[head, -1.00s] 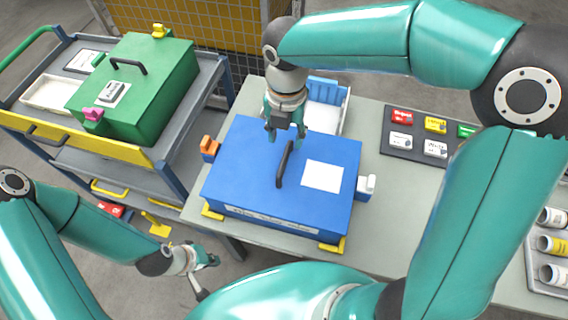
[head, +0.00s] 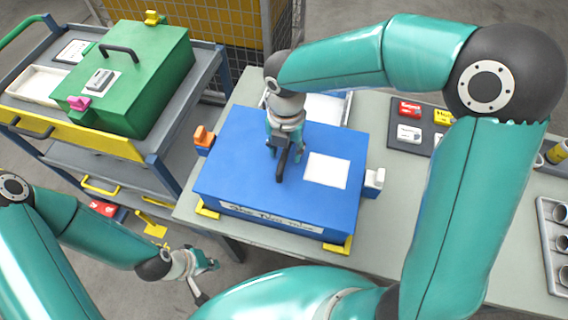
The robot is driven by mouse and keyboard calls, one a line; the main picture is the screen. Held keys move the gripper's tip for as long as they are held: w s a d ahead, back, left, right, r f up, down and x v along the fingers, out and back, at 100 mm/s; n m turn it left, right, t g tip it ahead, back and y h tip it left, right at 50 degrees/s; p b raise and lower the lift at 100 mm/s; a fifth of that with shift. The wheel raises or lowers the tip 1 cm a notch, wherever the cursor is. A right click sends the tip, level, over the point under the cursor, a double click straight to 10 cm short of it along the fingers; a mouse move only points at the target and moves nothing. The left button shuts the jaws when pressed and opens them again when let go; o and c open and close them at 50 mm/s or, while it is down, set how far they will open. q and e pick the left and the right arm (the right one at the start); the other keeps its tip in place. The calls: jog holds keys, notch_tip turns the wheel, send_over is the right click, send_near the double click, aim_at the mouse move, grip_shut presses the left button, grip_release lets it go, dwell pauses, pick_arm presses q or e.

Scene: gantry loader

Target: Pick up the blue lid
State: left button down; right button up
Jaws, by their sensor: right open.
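The blue lid (head: 235,172) is the top of a blue box on the table, with a dark bar handle (head: 281,166) and a white label (head: 327,170) on it. An orange latch (head: 204,138) sits at its left side and a white latch (head: 374,180) at its right side. My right gripper (head: 285,158) is open and points down at the far end of the handle, with its fingers around or just above it; I cannot tell whether they touch it. My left gripper (head: 208,278) hangs low at the lower left, away from the box; its jaw state is unclear.
Yellow corner brackets (head: 338,246) stand at the box's base. A cart (head: 175,122) with a green box (head: 150,75) is at the left. A dark panel (head: 404,148) with small labelled blocks and a grey rack (head: 548,240) are at the right. The table's front right is clear.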

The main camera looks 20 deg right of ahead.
jog(key=shift+c, duration=0.2)
grip_shut()
jog(key=shift+r, duration=0.15)
dwell(0.3)
